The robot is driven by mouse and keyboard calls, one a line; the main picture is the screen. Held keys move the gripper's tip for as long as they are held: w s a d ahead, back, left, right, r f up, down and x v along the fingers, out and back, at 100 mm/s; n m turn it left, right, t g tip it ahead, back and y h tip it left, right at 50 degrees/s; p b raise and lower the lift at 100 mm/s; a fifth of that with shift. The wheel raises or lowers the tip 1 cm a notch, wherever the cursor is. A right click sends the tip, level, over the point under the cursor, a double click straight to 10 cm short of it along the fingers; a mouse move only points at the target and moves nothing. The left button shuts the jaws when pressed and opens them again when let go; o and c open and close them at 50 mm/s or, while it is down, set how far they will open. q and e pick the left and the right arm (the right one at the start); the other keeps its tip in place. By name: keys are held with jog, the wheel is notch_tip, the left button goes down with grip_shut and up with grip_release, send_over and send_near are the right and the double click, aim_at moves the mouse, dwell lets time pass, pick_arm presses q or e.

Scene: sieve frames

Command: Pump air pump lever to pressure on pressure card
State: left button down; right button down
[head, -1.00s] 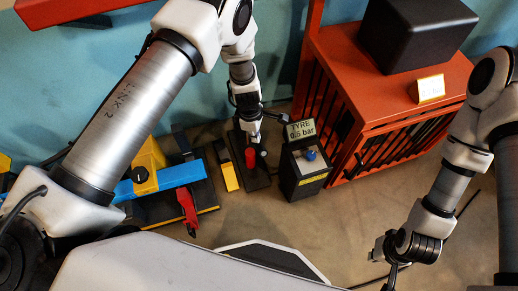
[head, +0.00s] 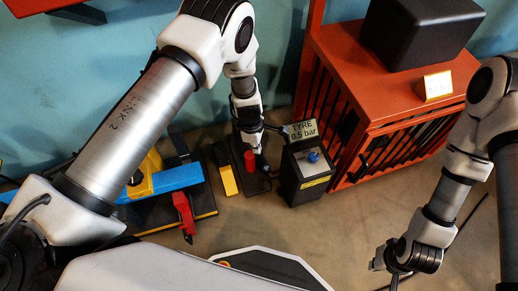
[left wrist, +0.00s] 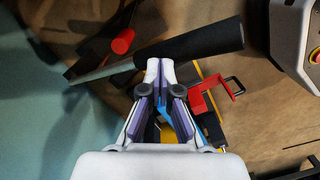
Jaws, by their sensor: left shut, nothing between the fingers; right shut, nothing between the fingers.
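The pump stands on the floor by the wall, with a red cylinder (head: 249,161) on a dark base. In the left wrist view its lever is a black grip (left wrist: 195,45) on a silver rod, and the red cylinder (left wrist: 123,41) shows beside it. My left gripper (head: 257,148) is shut and empty, low over the pump. In the left wrist view its fingertips (left wrist: 160,66) are at the grip's lower edge; I cannot tell whether they touch. My right gripper (head: 393,279) is shut and empty.
An orange cabinet (head: 375,150) with a black box (head: 418,32) on top stands right of the gauge. Left of the pump are a yellow-and-black block (head: 226,180), a blue bar (head: 165,183) and a red clamp-like part (head: 184,213).

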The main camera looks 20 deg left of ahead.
pick_arm(q)
jog(key=shift+f, duration=0.55)
jog(key=shift+a+r, duration=0.1)
